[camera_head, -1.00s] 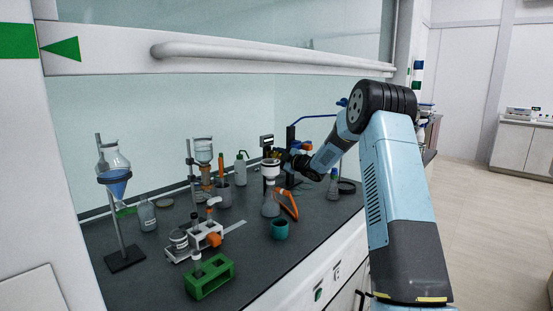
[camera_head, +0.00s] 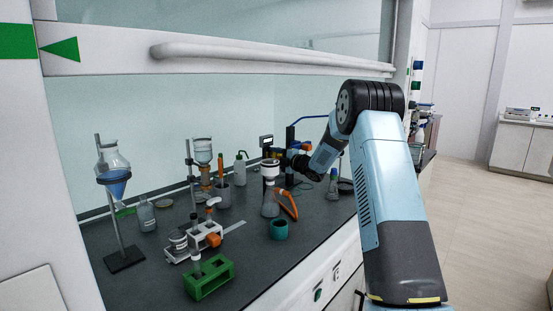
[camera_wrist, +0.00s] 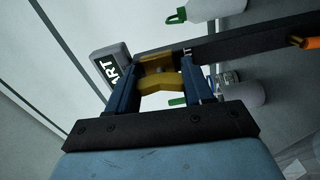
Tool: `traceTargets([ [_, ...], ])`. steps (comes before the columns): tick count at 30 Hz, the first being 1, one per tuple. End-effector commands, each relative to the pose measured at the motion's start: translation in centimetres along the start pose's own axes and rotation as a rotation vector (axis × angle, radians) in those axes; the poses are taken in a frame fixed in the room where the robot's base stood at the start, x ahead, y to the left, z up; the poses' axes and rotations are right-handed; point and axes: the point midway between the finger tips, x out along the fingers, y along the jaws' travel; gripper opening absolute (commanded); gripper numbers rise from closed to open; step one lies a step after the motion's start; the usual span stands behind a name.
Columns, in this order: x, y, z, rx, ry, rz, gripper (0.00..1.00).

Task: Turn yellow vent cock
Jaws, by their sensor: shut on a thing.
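The yellow vent cock (camera_wrist: 158,80) sits between the two blue fingers of my gripper (camera_wrist: 161,78) in the wrist view. The fingers are shut on it, one on each side. In the head view my gripper (camera_head: 286,160) is at the back right of the fumehood bench, near a dark blue upright post (camera_head: 290,138). There the cock is small and largely hidden by the gripper and nearby glassware.
A white-topped funnel flask (camera_head: 270,203) stands just left of my gripper, beside an orange item (camera_head: 288,205). A teal cup (camera_head: 279,229) and a green rack (camera_head: 209,278) stand nearer the front. A small labelled display (camera_wrist: 110,68) is close to the fingers.

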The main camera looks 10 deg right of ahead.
Motion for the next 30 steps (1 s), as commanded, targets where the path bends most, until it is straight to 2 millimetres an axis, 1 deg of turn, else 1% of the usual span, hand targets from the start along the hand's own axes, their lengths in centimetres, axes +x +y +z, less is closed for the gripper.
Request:
traceTargets([
  [1,-0.1,-0.5,0.1,0.002,-0.002,-0.007,0.21],
  [10,-0.1,-0.6,0.1,0.002,-0.001,-0.009,0.21],
  [11,-0.1,-0.6,0.1,0.002,-0.001,-0.009,0.53],
  [18,-0.1,-0.4,0.0,0.001,0.000,-0.006,0.76],
  [26,-0.1,-0.2,0.0,0.001,0.000,-0.003,0.77],
  [30,-1.0,-0.2,0.0,0.000,0.000,-0.003,0.77],
])
